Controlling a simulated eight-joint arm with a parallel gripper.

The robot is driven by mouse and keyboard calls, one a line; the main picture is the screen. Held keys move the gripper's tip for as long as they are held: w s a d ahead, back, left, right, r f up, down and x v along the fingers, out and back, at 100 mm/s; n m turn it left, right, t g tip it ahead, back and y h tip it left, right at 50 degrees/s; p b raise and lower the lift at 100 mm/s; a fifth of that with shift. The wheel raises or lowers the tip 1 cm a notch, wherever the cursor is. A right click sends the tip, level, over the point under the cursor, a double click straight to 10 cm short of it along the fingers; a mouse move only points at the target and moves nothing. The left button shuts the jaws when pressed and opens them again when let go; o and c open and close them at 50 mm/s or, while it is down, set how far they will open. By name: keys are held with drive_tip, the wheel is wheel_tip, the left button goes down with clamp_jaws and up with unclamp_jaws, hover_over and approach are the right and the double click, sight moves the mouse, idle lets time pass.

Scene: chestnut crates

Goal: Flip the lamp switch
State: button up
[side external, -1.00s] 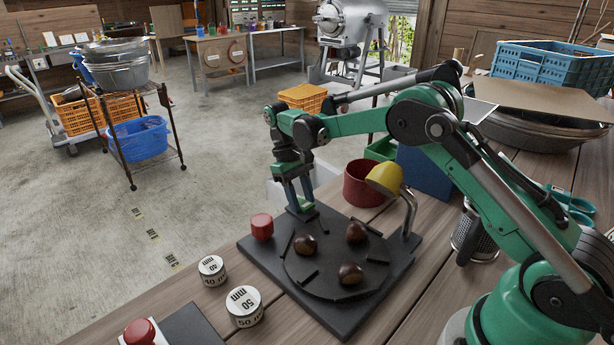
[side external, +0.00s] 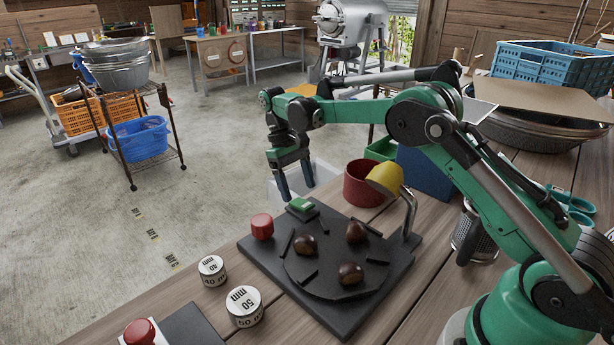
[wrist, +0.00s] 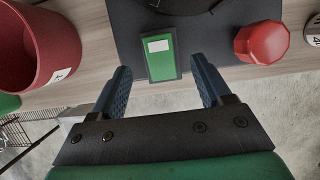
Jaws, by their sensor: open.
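The lamp (side external: 385,179) has a yellow head on a bent grey post at the right corner of a black board (side external: 335,318). The green switch (side external: 301,205) sits at the board's back corner. In the wrist view the switch (wrist: 162,62) shows a white patch at one end of its green top. My gripper (side external: 298,192) is open and empty, with its fingertips above the switch and apart from it. In the wrist view the blue fingers (wrist: 161,80) stand on either side of the switch. I cannot tell whether the lamp is lit.
A red knob (side external: 262,227) stands on the board left of the switch. Several chestnuts (side external: 350,274) lie on the round plate. A red cup (side external: 362,186) stands behind the lamp. Two white cylinders (side external: 244,308) stand left of the board.

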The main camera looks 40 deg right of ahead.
sight(296, 205)
drive_tip(key=shift+v, duration=1.4)
drive_tip(key=shift+r, duration=0.35)
drive_tip(key=s+a+r+t, duration=0.3)
drive_tip(key=s+r+t, duration=0.3)
drive_tip(key=r, duration=0.1)
drive_tip(key=s+a+f+t, duration=0.1)
drive_tip(key=s+t, duration=0.4)
drive_tip(key=s, duration=0.5)
drive_tip(key=shift+a+f, duration=0.25)
drive_tip(key=shift+f, duration=0.5)
